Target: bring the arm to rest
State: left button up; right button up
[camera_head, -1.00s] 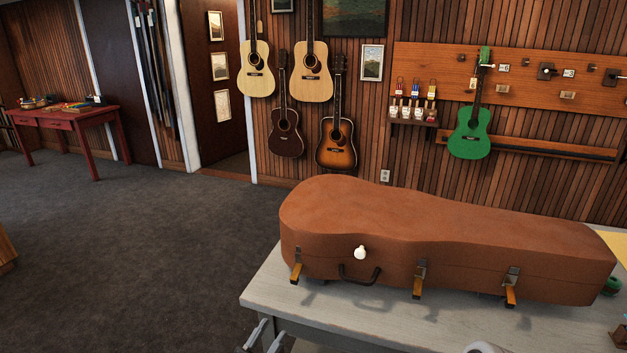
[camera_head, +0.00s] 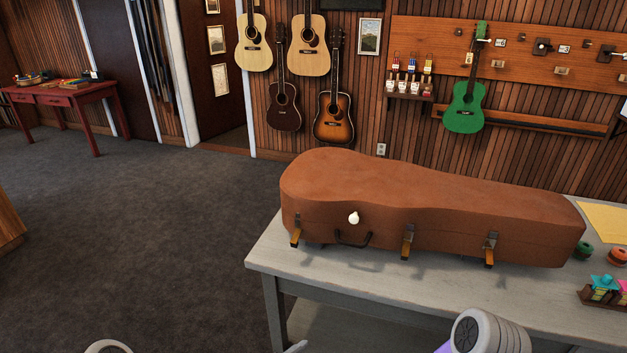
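A brown ukulele case (camera_head: 430,205) lies shut on a grey workbench (camera_head: 370,300), with a dark handle, a round white knob (camera_head: 353,218) and several latches on its near side. The latches hang down with orange-brown ends. A white and grey link of my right arm (camera_head: 490,332) shows at the bottom edge, in front of the bench. A small grey tip shows at the bottom middle; I cannot tell whether it is a fingertip. A pale curved part shows at the bottom left. No gripper shows clearly, and none is seen touching the case.
Orange and green round items (camera_head: 617,256), a small rack of coloured bottles (camera_head: 605,290) and a yellow sheet (camera_head: 606,221) lie at the bench's right end. A green ukulele (camera_head: 465,108) hangs on the wall. The carpet left of the bench is open. A red table (camera_head: 70,98) stands far left.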

pick_arm(q)
jog(key=s+a+f+m+g+y+p, duration=0.1)
jog(key=s+a+f+m+g+y, duration=0.1)
jog(key=s, duration=0.5)
jog(key=s+a+f+m+g+y+p, duration=0.2)
jog(key=s+f+m+g, duration=0.1)
jog(key=s+m+g, duration=0.2)
jog(key=s+a+f+m+g+y+p, duration=0.1)
jog(key=s+a+f+m+g+y, duration=0.1)
jog(key=s+m, duration=0.5)
jog(key=shift+s+a+f+g+y, duration=0.3)
jog(key=shift+s+a+f+g, duration=0.15)
jog(key=shift+s+g, duration=0.45)
